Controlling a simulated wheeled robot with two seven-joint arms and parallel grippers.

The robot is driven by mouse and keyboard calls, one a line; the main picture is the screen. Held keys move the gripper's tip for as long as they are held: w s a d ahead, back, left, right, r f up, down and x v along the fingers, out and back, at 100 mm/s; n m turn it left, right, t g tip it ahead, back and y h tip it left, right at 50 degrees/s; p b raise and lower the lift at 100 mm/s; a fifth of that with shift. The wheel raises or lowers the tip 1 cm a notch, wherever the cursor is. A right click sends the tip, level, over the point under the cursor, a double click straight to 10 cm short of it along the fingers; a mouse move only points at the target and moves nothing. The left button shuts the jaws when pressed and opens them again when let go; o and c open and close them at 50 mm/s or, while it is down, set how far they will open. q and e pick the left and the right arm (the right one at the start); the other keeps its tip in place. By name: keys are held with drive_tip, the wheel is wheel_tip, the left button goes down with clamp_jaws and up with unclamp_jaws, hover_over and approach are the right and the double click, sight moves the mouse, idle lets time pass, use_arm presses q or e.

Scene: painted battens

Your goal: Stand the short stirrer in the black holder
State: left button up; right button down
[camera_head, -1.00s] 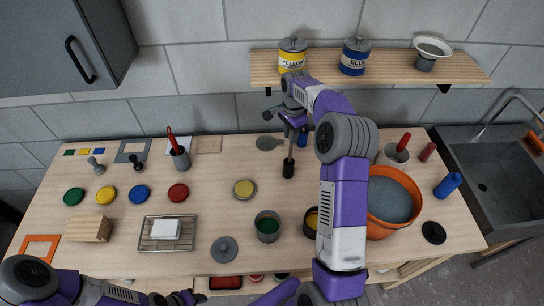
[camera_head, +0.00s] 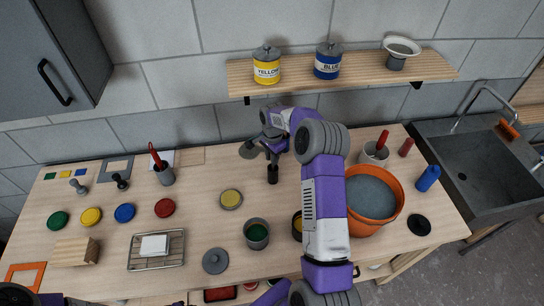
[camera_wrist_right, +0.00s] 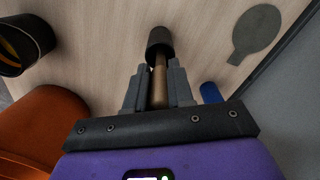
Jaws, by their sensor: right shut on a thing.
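The black holder (camera_head: 272,175) is a small dark cylinder standing on the bench; it also shows in the wrist view (camera_wrist_right: 158,40). My right gripper (camera_head: 274,156) is directly above it, pointing down. In the wrist view my right gripper (camera_wrist_right: 159,76) is shut on the short stirrer (camera_wrist_right: 160,88), a brown wooden rod. The stirrer's lower end meets the holder's top and appears to enter it; how deep is hidden. The stirrer looks roughly upright. Only a dark bit of my left gripper (camera_head: 163,299) shows at the bottom edge, and its jaws are unclear.
A grey paddle-shaped piece (camera_head: 250,151) lies left of the holder, and a blue cylinder (camera_wrist_right: 210,92) is beside my right gripper. A yellow-topped disc (camera_head: 231,199), a green pot (camera_head: 257,234) and an orange bucket (camera_head: 398,210) stand nearer. The shelf (camera_head: 360,82) is behind.

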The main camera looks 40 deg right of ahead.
drive_tip(key=shift+f, duration=0.15)
drive_tip(key=c, duration=1)
unclamp_jaws()
wheel_tip(320, 180, up, 12)
drive_tip(key=shift+r+b, duration=0.25)
drive_tip(key=shift+b, duration=0.15)
